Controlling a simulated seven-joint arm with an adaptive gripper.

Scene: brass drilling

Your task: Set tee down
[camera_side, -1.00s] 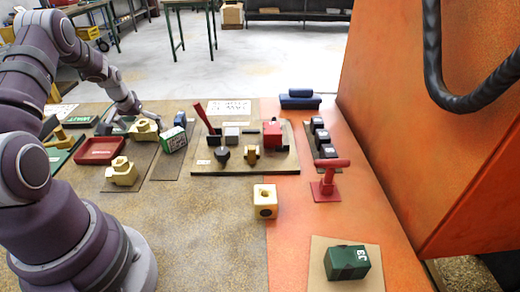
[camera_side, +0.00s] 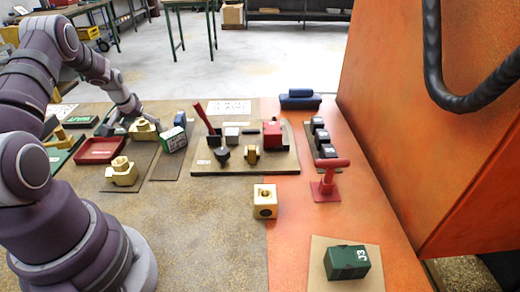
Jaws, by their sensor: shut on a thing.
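My gripper (camera_side: 127,124) is at the far left part of the bench, shut on a brass tee (camera_side: 145,130). The tee is at the far end of a brown mat (camera_side: 143,154), very low over it or touching it; I cannot tell which. The fingers are small and partly hidden at this distance. A second brass fitting (camera_side: 122,172) stands at the near end of the same mat, apart from my gripper.
A red tray (camera_side: 100,150) lies left of the mat. A green-and-white box (camera_side: 174,139) stands close on the right. A board (camera_side: 246,170) with several tools is further right. A brass block (camera_side: 265,201) stands mid-bench.

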